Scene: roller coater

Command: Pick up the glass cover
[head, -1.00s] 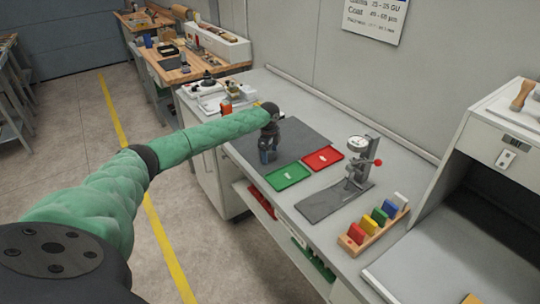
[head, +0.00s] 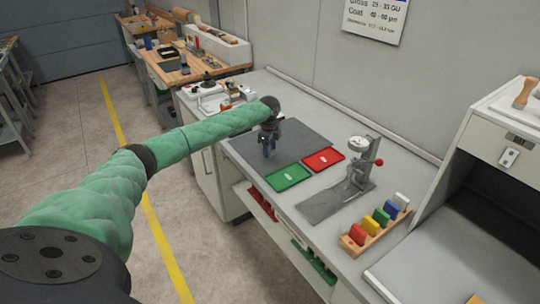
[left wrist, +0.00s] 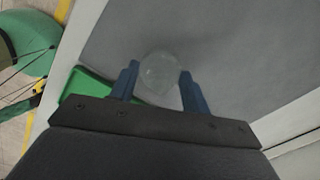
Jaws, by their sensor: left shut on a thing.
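The glass cover (left wrist: 159,73) is a clear round piece between the two blue fingers of my left gripper (left wrist: 158,80) in the left wrist view. The fingers are shut on its sides. In the head view my left gripper (head: 268,149) points down over the dark grey mat (head: 298,138). The glass is too small and clear to make out in the head view. I cannot tell whether it touches the mat. My right gripper is not in view.
A green tray (head: 288,177) and a red tray (head: 324,159) lie at the mat's front edge. A dial gauge stand (head: 358,170) stands to their right. A wooden rack (head: 374,228) holds several coloured blocks. A grey cabinet (head: 500,150) stands at far right.

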